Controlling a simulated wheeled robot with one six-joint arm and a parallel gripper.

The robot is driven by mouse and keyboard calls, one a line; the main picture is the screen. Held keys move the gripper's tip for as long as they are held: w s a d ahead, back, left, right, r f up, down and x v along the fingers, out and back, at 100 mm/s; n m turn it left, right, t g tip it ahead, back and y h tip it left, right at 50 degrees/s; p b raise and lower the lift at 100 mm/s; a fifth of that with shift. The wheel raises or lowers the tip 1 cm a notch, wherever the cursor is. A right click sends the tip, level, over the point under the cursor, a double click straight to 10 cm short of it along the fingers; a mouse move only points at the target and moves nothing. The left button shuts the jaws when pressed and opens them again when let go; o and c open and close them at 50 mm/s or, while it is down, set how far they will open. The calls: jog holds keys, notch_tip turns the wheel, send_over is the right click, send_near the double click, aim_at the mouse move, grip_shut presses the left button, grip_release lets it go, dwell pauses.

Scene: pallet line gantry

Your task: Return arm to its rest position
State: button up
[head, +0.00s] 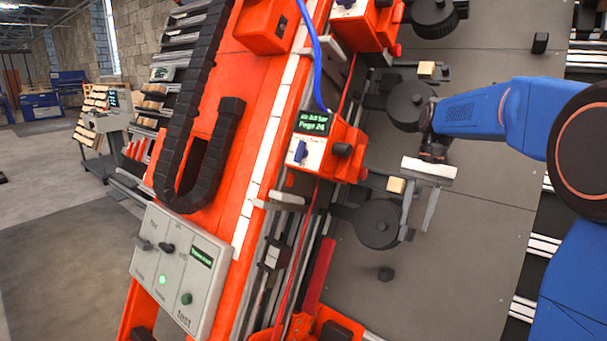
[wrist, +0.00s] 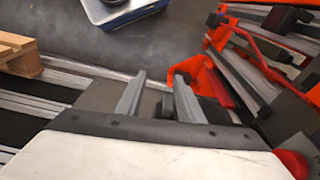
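My gripper (head: 415,225) hangs below my blue arm on the right of the head view, over the grey plate beside the orange gantry. Its two grey fingers stand apart with nothing between them. In the wrist view the fingers of my gripper (wrist: 159,78) also show a clear gap, with a dark part behind it. In the head view the fingers overlap the area beside a round black disc (head: 378,224) and a small light wooden block (head: 396,185). I cannot tell whether a finger touches them.
The orange gantry (head: 262,75) carries a labelled orange station box (head: 325,150) just left of my gripper. A control panel (head: 180,268) is at lower left. The wrist view shows a wooden pallet (wrist: 18,57) and a blue-and-white object (wrist: 122,12). Open floor (head: 60,215) lies far left.

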jog(key=s+f+n+t+h, duration=0.1)
jog(key=s+f+n+t, duration=0.2)
jog(key=s, duration=1.2)
jog(key=s+f+n+t+h, duration=0.1)
jog(key=s+f+n+t, duration=0.2)
jog(key=s+f, duration=0.4)
jog(key=s+t, duration=0.1)
jog(key=s, duration=0.7)
jog(key=shift+a+f+t, duration=0.3)
jog(key=shift+f, duration=0.1)
jog(key=shift+o, duration=0.5)
jog(key=shift+w+r, duration=0.1)
jog(key=shift+w, duration=0.05)
